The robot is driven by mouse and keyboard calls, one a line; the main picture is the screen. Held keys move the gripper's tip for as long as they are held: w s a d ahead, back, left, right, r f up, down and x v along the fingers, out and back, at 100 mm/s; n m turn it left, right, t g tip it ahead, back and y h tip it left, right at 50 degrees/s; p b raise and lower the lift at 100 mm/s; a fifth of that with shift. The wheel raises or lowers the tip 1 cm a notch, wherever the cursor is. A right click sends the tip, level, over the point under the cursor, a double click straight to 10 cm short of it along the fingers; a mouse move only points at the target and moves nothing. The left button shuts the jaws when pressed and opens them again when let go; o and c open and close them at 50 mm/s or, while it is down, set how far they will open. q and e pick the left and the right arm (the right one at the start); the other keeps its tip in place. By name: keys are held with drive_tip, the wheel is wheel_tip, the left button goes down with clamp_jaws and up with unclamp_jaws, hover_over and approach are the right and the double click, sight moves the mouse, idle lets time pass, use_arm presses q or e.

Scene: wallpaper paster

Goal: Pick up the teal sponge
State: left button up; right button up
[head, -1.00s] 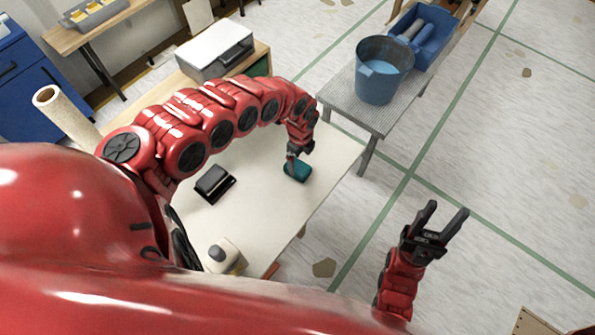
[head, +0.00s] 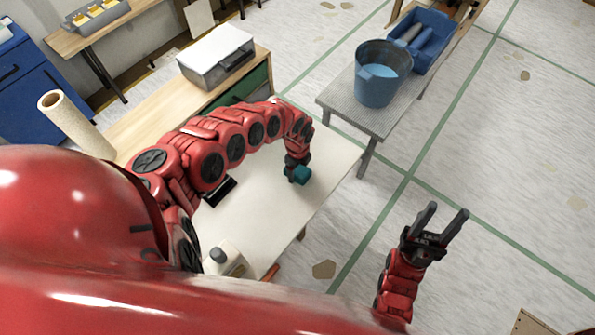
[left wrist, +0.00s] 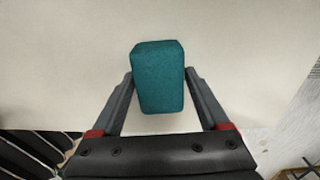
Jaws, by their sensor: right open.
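The teal sponge (head: 299,175) is a small block at the tip of my left arm in the head view, over the white table (head: 262,215). In the left wrist view the sponge (left wrist: 158,78) stands between the two fingers of my left gripper (left wrist: 158,85), with a finger against each side. The left gripper (head: 293,168) is shut on it. The sponge appears held above the table top. My right gripper (head: 440,226) is open and empty over the floor at the right.
A black holder (head: 220,190) and a white bottle (head: 224,258) are on the white table. A grey metal bench (head: 340,103) holds a blue bucket (head: 380,85) and a blue bin (head: 437,48). The table's right part is clear.

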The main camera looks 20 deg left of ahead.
sight(303, 170)
use_arm(q)
drive_tip(key=c, duration=0.9)
drive_tip(key=shift+r, duration=0.15)
drive_tip(key=shift+a+r+b, duration=0.1)
drive_tip(key=shift+r+b, duration=0.2)
drive_tip(key=shift+r, duration=1.05)
drive_tip(key=shift+s+d+r+b, duration=0.15)
drive_tip(key=shift+s+d+b, duration=0.1)
drive_tip(key=shift+s+d, duration=0.25)
drive_tip(key=shift+s+d+r+b, duration=0.15)
drive_tip(key=shift+s+d+b, duration=0.1)
drive_tip(key=shift+d, duration=0.45)
drive_tip(key=s+d+r+p, duration=0.1)
drive_tip(key=s+d+p, duration=0.2)
drive_tip(key=d, duration=0.9)
drive_tip(key=s, duration=0.3)
drive_tip(key=shift+s+r+p, duration=0.15)
drive_tip(key=shift+r+p, duration=0.05)
drive_tip(key=shift+p, duration=0.1)
